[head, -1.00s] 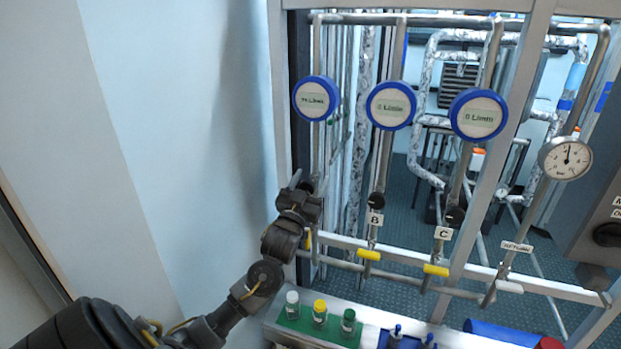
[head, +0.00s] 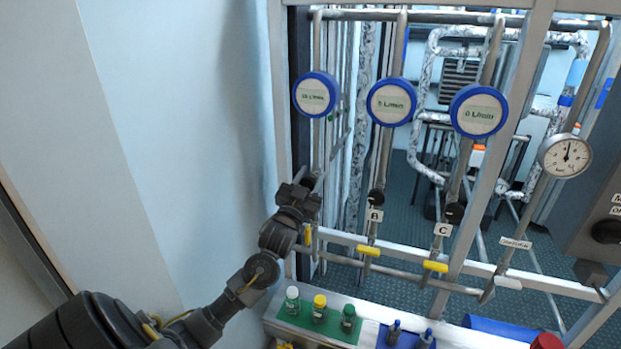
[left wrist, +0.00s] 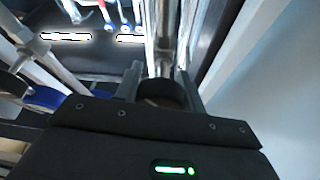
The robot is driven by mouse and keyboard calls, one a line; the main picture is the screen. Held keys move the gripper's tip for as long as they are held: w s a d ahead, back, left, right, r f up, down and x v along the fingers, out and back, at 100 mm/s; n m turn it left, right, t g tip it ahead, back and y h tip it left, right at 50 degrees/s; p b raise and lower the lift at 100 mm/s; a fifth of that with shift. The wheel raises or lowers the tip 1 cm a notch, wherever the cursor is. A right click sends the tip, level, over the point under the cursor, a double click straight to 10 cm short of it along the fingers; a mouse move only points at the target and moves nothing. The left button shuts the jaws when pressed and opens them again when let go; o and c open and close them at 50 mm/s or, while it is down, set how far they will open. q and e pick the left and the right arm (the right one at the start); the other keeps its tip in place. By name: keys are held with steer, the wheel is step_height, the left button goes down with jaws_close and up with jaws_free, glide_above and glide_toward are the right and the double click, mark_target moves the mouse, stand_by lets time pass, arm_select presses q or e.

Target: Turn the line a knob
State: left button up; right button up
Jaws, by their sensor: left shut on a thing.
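The line A knob is a black round knob (left wrist: 160,93) on the leftmost vertical pipe, seen between the fingers in the left wrist view. In the head view it is mostly hidden behind my left gripper (head: 307,180). The left gripper (left wrist: 160,88) is shut on the knob, one finger on each side. Above it, the line A flow display (head: 315,95) is a round blue-rimmed dial; its small number is hard to read. My right gripper is not in view.
The line B knob (head: 376,197) and line C knob (head: 454,212) sit to the right, with yellow valve handles below. Several capped bottles stand on a green mat (head: 293,320) on the ledge. A metal frame post (head: 280,100) rises close left of the gripper.

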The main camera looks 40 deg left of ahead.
arm_select(q)
steer(key=o, duration=1)
steer(key=shift+c, duration=0.2)
steer(key=shift+s+d+f, duration=0.1)
steer(key=shift+s+f, duration=0.15)
steer(key=b+v, duration=0.4)
steer(key=v, duration=0.6)
steer(key=shift+r, duration=0.1)
